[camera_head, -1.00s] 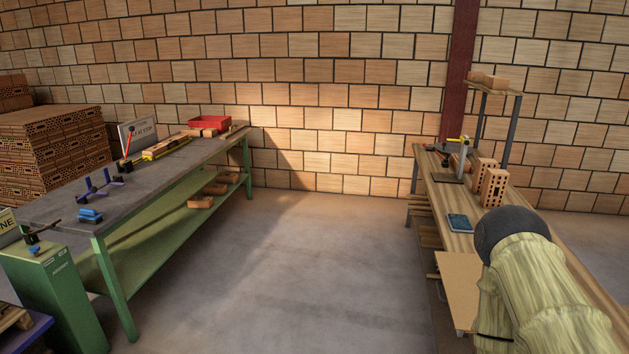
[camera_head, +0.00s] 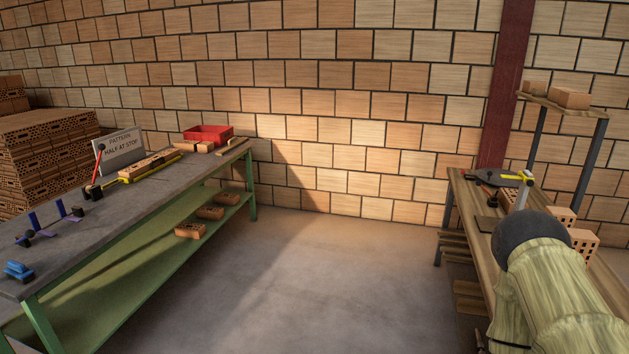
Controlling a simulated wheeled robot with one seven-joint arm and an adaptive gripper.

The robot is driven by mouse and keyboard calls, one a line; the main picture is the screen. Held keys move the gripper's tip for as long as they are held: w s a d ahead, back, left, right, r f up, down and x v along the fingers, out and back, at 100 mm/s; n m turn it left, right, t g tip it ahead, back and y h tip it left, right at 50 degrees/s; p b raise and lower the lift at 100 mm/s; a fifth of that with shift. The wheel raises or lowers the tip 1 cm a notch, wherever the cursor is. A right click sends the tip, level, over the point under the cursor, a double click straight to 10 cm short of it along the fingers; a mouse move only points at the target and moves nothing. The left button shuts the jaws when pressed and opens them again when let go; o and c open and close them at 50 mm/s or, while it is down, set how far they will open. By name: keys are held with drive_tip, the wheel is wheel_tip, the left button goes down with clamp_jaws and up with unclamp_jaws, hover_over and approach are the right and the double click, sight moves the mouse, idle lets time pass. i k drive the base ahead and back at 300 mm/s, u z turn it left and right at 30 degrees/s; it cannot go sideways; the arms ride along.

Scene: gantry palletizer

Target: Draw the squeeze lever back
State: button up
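A thin upright lever with a red shaft and dark top (camera_head: 99,163) rises from a dark block at the near end of a yellow rail (camera_head: 131,178), on the grey-topped left bench. It may be the squeeze lever; no label on it can be read. It leans slightly. Wooden or clay-coloured blocks (camera_head: 150,164) lie along the rail. Only part of my arm shows at the lower right, in front of the right bench and far from the lever.
The left bench (camera_head: 75,225) has green legs and a shelf with bricks (camera_head: 190,231). A sign (camera_head: 121,150), red bin (camera_head: 208,133) and blue item (camera_head: 18,270) sit on top. The right bench (camera_head: 466,190) holds a yellow-handled tool (camera_head: 517,177). The floor (camera_head: 300,285) between is clear.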

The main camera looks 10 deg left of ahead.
sight(101, 147)
drive_tip(key=u, duration=0.4)
drive_tip(key=i, duration=1.6)
drive_tip(key=u, duration=1.55)
drive_tip(key=i, duration=1.2)
drive_tip(key=u, duration=0.75)
